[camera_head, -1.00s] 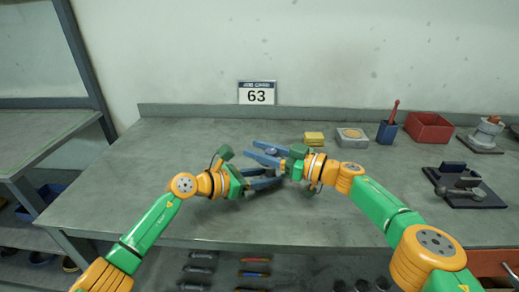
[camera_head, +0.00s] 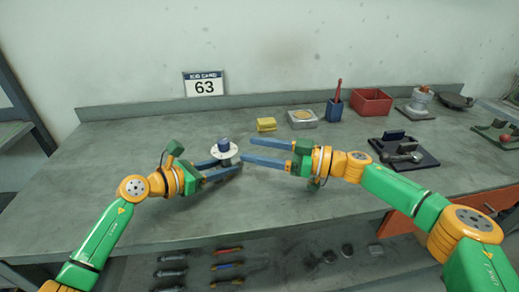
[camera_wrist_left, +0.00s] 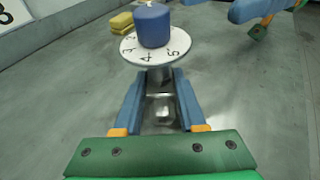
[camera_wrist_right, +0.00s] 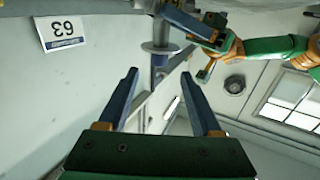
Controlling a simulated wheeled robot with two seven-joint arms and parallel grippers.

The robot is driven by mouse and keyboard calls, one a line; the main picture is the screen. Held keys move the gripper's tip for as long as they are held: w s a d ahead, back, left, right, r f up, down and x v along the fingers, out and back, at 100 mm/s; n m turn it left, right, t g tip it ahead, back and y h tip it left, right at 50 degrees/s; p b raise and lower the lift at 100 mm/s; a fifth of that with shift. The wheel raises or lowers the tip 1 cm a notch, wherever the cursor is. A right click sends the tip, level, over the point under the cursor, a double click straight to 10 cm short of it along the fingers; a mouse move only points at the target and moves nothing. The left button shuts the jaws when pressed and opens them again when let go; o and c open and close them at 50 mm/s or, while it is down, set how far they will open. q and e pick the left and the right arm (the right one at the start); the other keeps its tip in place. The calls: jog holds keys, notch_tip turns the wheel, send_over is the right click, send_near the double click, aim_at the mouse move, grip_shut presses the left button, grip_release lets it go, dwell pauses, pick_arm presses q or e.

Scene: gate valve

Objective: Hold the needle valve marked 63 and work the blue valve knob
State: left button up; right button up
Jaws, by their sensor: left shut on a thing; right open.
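The needle valve has a blue knob (camera_head: 223,144) above a white round dial (camera_head: 224,153). In the left wrist view the knob (camera_wrist_left: 153,25) sits over the dial (camera_wrist_left: 155,46), which bears numerals, 2 to 5 among them. My left gripper (camera_head: 231,167) is shut on the valve's metal body (camera_wrist_left: 158,85) below the dial. My right gripper (camera_head: 246,150) is open and empty, its fingers just right of the knob and apart from it. The right wrist view shows the valve (camera_wrist_right: 159,45) beyond the open fingers. A card marked 63 (camera_head: 204,84) is on the wall behind.
A yellow sponge-like block (camera_head: 266,124), a grey box (camera_head: 302,118), a blue cup with a red tool (camera_head: 335,107) and a red bin (camera_head: 371,102) line the back. A dark fixture (camera_head: 404,151) stands right. The bench front (camera_head: 290,205) is clear.

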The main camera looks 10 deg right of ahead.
jog(key=shift+s+d, duration=0.15)
jog(key=shift+d, duration=0.15)
